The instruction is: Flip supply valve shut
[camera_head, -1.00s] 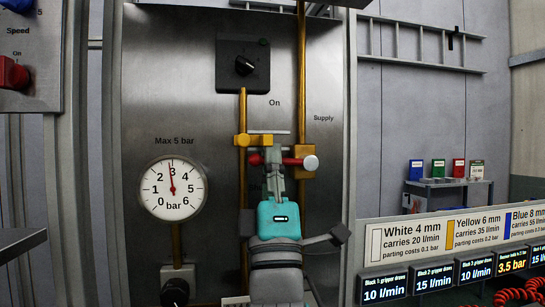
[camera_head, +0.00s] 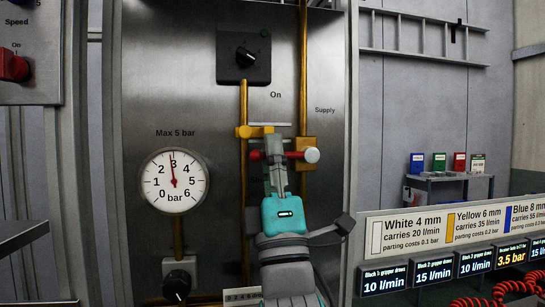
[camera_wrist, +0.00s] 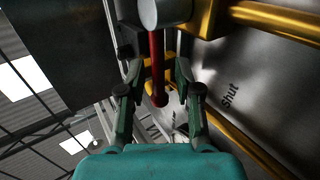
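The supply valve has a red lever (camera_head: 257,155), lying level in the head view, with a pale round hub (camera_head: 312,155) at its right end. It sits in front of the yellow supply pipe (camera_head: 303,70) and a brass-coloured block. The "Supply" label (camera_head: 325,110) is above right. My gripper (camera_head: 275,142) is at the lever and hides its middle. In the wrist view, the red lever (camera_wrist: 157,60) runs from the hub (camera_wrist: 165,12) between the two fingers of my gripper (camera_wrist: 157,72), which are apart with gaps visible beside it. A "Shut" label (camera_wrist: 230,95) is on the panel.
A pressure gauge (camera_head: 174,182) reads about 3 bar, left of my arm. A black dial (camera_head: 244,57) is above, and a black knob (camera_head: 177,284) is below the gauge. A second yellow pipe (camera_head: 244,105) runs close left of the lever. Number displays (camera_head: 384,278) stand at lower right.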

